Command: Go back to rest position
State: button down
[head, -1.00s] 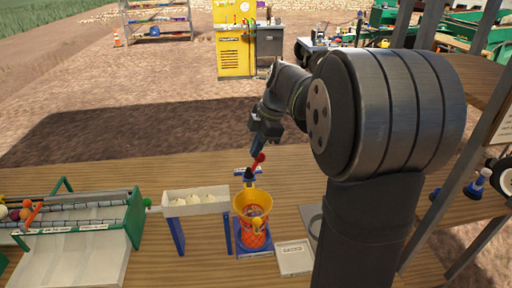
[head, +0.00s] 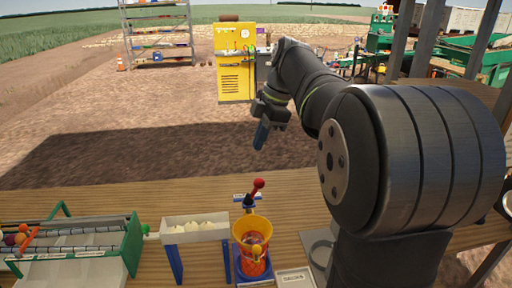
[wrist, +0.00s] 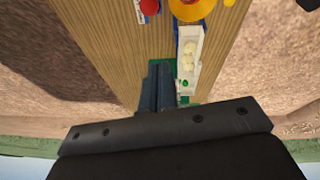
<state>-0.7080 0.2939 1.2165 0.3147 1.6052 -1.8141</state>
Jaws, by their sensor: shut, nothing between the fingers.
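My gripper (head: 261,134) is raised in the air above and beyond the far edge of the wooden table in the head view. Its blue fingers point down and are together, with nothing between them. In the wrist view the shut fingers (wrist: 157,88) show at the centre, with the table (wrist: 120,60) below them. My gripper touches nothing.
On the table (head: 300,195) stand a yellow funnel (head: 241,228) over an orange net, a red-knobbed lever (head: 258,184), a white trough (head: 194,232) with pale onions on blue legs, and a green-framed roller conveyor (head: 131,245). Open ground lies beyond, with a yellow cabinet (head: 233,75).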

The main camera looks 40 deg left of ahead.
dwell(0.6)
jog(key=s+a+f+t+h, duration=0.2)
jog(key=a+f, duration=0.1)
jog(key=f, duration=0.3)
jog(key=s+a+f+t+h, duration=0.2)
jog(key=a+f, duration=0.1)
jog(key=f, duration=0.3)
jog(key=shift+s+a+f, duration=0.15)
jog(key=shift+s+f, duration=0.05)
jog(key=shift+s, duration=0.05)
dwell(0.6)
